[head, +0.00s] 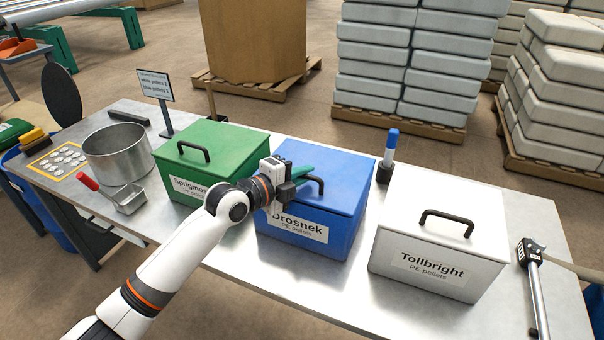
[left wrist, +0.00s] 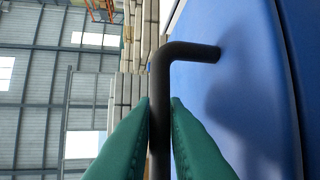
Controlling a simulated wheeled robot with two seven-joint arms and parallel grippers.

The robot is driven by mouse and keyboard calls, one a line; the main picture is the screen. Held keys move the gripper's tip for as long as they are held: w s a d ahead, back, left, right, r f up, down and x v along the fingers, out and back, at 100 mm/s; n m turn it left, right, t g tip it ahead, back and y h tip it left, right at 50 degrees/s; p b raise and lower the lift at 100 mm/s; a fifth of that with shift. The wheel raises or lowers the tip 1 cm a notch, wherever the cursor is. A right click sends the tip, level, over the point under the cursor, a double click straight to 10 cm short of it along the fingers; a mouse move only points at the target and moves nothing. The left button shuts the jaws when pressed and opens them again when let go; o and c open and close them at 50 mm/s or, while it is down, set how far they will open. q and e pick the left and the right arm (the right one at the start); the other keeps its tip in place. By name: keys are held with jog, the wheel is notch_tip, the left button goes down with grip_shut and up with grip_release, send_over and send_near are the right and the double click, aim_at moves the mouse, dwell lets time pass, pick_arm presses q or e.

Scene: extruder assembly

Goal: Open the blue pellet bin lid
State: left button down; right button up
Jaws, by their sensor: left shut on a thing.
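The blue pellet bin (head: 345,235), labelled "Drosnek PE pellets", stands in the middle of the table. Its blue lid (head: 345,180) appears to lie flat on the bin; it also shows in the left wrist view (left wrist: 245,80). The lid's black bar handle (left wrist: 190,50) runs between the green fingers of my left gripper (left wrist: 160,108). My left gripper is shut on this handle, with the handle held between its fingertips. In the head view my left gripper (head: 308,176) covers part of the lid and handle. My right gripper is not in view.
A green bin (head: 225,145) stands close left of the blue bin, a white bin (head: 440,235) to its right. A blue-capped marker-like item (head: 391,145) stands behind, between blue and white bins. A metal pot (head: 120,160) and red-handled scoop (head: 126,198) are at left.

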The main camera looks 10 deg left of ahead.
aim_at(312, 173)
pick_arm(q)
jog(key=r+p, duration=0.2)
jog(key=w+r+g+p, duration=0.1)
jog(key=r+p, duration=0.1)
jog(key=w+r+g+y+p, duration=0.1)
jog(key=r+p, duration=0.1)
jog(key=p, duration=0.1)
jog(key=shift+d+n, duration=0.25)
jog(key=shift+n, duration=0.15)
jog(key=shift+w+d+r+n+g+y+p, duration=0.1)
jog(key=shift+w+d+r+g+y+p, duration=0.2)
jog(key=shift+w+r+p, duration=0.3)
jog(key=shift+w+d+r+n+g+y+p, duration=0.15)
jog(key=shift+w+r+g+p, duration=0.3)
jog(key=shift+w+r, duration=0.25)
jog(key=shift+w+d+r+n+g+y+p, duration=0.1)
jog(key=shift+w+d+r+g+y+p, duration=0.2)
jog(key=shift+w+r+p, duration=0.3)
jog(key=shift+r, duration=0.1)
jog(key=c, duration=1.5)
grip_release()
jog(key=shift+o, duration=0.2)
jog(key=shift+s+a, duration=0.1)
jog(key=b+v, duration=0.2)
jog(key=v, duration=0.9)
jog(key=shift+a+r, duration=0.3)
jog(key=shift+s, duration=0.15)
